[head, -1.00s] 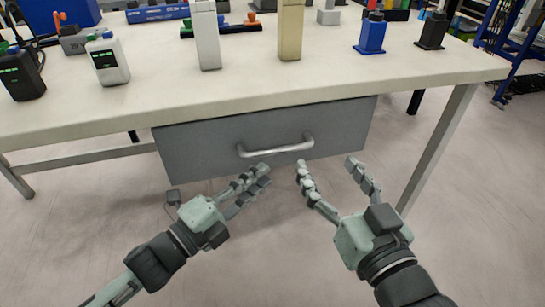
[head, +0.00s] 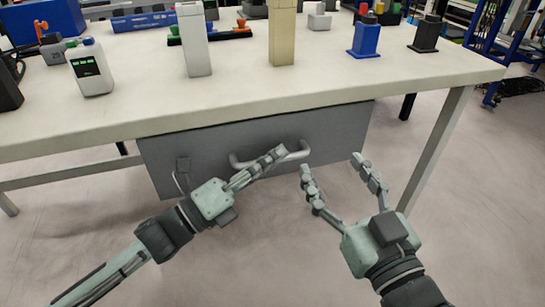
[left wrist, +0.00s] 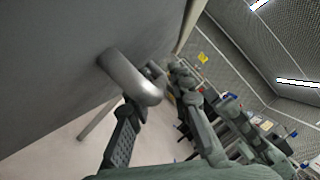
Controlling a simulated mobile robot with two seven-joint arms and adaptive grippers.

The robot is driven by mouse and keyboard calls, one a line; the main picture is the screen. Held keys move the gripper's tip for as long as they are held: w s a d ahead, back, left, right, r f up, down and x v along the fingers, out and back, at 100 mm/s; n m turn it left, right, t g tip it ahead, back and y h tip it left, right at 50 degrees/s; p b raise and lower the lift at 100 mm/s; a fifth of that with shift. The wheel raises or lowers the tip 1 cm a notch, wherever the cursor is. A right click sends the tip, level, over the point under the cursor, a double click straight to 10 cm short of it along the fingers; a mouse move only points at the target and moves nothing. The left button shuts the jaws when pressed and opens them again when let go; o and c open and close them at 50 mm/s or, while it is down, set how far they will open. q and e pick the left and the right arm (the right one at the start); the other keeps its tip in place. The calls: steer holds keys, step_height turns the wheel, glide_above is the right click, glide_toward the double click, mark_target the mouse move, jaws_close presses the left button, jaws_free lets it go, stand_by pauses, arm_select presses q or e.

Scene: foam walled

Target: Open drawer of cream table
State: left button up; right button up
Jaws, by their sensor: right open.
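The cream table (head: 330,85) has a grey drawer (head: 330,125) under its top, and the drawer looks shut. A curved silver handle (head: 298,152) is on the drawer front. My left gripper (head: 272,160) is at the handle and covers its middle in the head view. In the left wrist view, the handle (left wrist: 135,80) lies between the spread fingers of the left gripper (left wrist: 155,95); contact cannot be told. My right gripper (head: 332,165) is open and empty, right of the handle and in front of the drawer's right part.
The tabletop holds a white bottle (head: 91,68), a tall white block (head: 194,45), a beige block (head: 282,35), a blue item (head: 365,38) and a black item (head: 427,35). A table leg (head: 437,150) stands right of the drawer. The floor in front is clear.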

arm_select(q)
steer(key=shift+w+d, duration=0.15)
steer(key=shift+c, duration=0.2)
jaws_close()
